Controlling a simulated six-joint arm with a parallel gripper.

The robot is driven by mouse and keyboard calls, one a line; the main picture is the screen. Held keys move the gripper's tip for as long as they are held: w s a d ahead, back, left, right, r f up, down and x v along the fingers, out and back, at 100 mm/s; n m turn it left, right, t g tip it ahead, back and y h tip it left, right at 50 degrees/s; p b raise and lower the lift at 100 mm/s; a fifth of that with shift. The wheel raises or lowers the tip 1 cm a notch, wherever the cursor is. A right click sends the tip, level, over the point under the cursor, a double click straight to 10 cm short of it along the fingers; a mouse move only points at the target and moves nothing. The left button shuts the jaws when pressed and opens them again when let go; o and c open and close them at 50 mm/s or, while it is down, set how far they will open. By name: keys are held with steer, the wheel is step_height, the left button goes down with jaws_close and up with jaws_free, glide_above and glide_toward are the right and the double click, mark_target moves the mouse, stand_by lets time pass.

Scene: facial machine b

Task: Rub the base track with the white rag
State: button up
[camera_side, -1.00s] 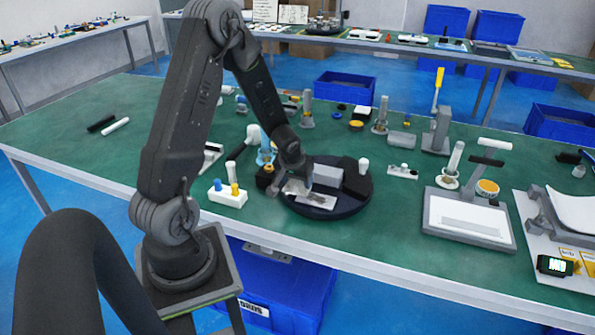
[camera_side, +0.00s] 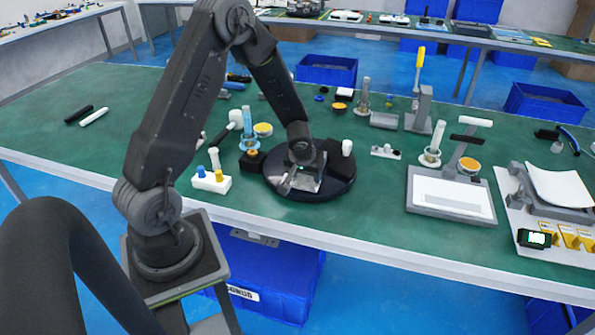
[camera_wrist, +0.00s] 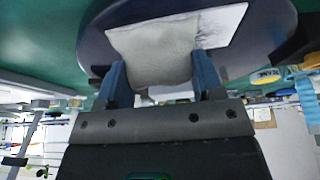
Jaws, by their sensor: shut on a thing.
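A round dark base (camera_side: 335,192) sits on the green table; its rim also shows in the wrist view (camera_wrist: 275,25). My gripper (camera_side: 300,182) is low over the base's middle. In the wrist view its two blue fingers (camera_wrist: 161,82) are shut on a crumpled off-white rag (camera_wrist: 153,48), which spans the gap between them. A flat white piece (camera_wrist: 222,22) shows beside and behind the rag, over the base. I cannot make out the base track separately; my gripper and the rag cover much of the base. Whether the rag touches the base is unclear.
A white block with blue and yellow knobs (camera_side: 211,181) stands left of the base. A blue-white cylinder (camera_side: 248,128) stands behind it. A grey tray on a stand (camera_side: 450,193) is to the right.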

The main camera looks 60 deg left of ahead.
steer(key=shift+w+d, duration=1.4)
steer(key=shift+s+a, duration=3.9)
steer(key=shift+s, duration=0.2)
steer(key=shift+a+r, duration=0.2)
steer(key=shift+r, duration=0.95)
steer(key=shift+d+r, duration=0.1)
steer(key=shift+r, duration=2.8)
steer(key=shift+w, duration=0.1)
